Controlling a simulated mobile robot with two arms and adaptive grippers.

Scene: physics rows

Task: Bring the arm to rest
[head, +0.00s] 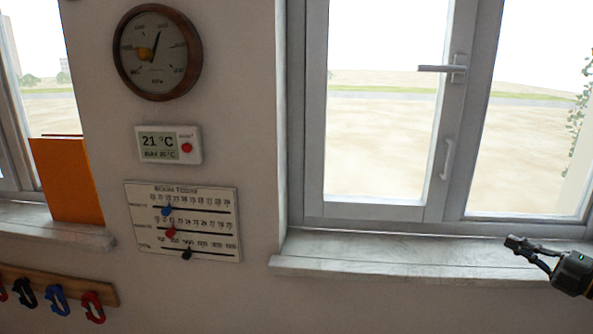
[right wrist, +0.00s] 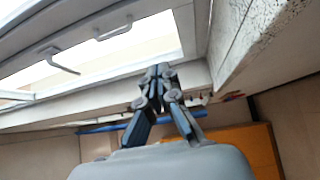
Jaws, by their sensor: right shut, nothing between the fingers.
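My right gripper (head: 516,243) comes in from the right edge in the head view, in front of the right window sill. Its fingers are together with nothing between them. In the right wrist view the gripper (right wrist: 158,72) shows its closed fingertips below the window frame. I cannot tell from these views whether it touches the sill. My left gripper is in neither view.
The window sill (head: 400,257) juts out below a window with a handle (head: 442,69). On the wall are a round dial (head: 158,52), a thermometer display (head: 168,145), a slider board (head: 183,221) and a hook rail (head: 60,291). An orange folder (head: 67,180) stands on the left sill.

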